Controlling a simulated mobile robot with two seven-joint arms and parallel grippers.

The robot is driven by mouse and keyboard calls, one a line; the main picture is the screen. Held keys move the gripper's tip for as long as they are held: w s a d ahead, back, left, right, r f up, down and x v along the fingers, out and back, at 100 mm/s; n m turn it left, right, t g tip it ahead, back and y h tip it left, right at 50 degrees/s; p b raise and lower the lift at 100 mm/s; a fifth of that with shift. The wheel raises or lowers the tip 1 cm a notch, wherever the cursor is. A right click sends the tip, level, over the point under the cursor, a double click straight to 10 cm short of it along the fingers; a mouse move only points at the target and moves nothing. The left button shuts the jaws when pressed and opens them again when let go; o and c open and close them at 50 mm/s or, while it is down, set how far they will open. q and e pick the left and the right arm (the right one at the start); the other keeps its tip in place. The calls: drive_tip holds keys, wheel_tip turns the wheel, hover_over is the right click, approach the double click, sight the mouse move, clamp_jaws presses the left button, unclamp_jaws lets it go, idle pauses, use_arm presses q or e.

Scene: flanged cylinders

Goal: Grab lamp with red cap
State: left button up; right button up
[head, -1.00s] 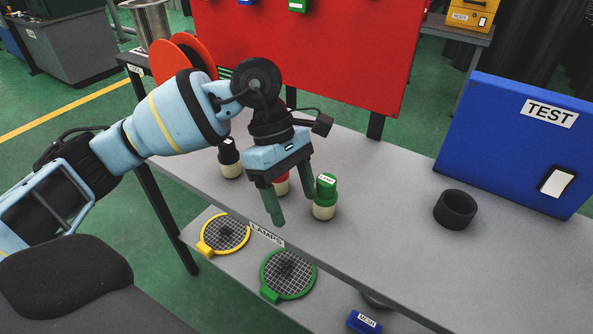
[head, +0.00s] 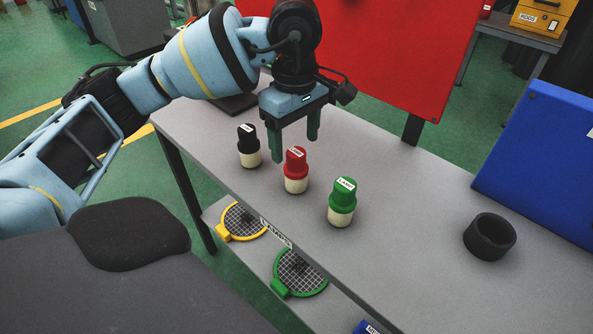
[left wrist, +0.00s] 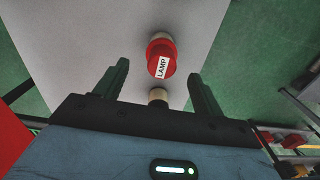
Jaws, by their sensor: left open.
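The lamp with the red cap (head: 296,170) stands upright on the grey table, between a black-capped lamp (head: 248,146) and a green-capped lamp (head: 342,202). It has a cream base and a white label. My left gripper (head: 296,150) is open and empty, with its fingers pointing down just behind and above the red-capped lamp. In the left wrist view the red cap (left wrist: 161,58) with its LAMP label shows ahead, between the lines of the two fingers (left wrist: 158,80). A second pale lamp base shows partly behind the gripper body. My right gripper is not in view.
A black ring (head: 489,237) lies on the table to the right, before a blue box (head: 545,160). A red panel (head: 400,50) stands behind the table. Yellow (head: 243,222) and green (head: 300,273) round mesh items lie on a lower shelf. The table between green lamp and ring is clear.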

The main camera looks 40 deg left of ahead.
sight(296, 151)
use_arm(q)
drive_tip(key=shift+s+d+f, duration=0.1)
drive_tip(key=shift+d+f, duration=0.05)
drive_tip(key=shift+f, duration=2.45)
drive_tip(key=shift+c, duration=0.2)
drive_tip(key=c, duration=1.1)
drive_tip(key=shift+r, duration=0.15)
drive_tip(key=shift+r, duration=0.45)
drive_tip(key=shift+s+d+r, duration=0.1)
drive_tip(key=shift+s+r, duration=0.1)
drive_tip(key=shift+r, duration=0.45)
drive_tip(key=shift+s+r, duration=0.2)
drive_tip(key=shift+r, duration=0.4)
drive_tip(key=s+d+r+b, duration=0.1)
drive_tip(key=s+d, duration=0.1)
drive_tip(key=s, duration=1.3)
drive_tip(key=shift+d+r, duration=0.15)
drive_tip(key=shift+r, duration=0.05)
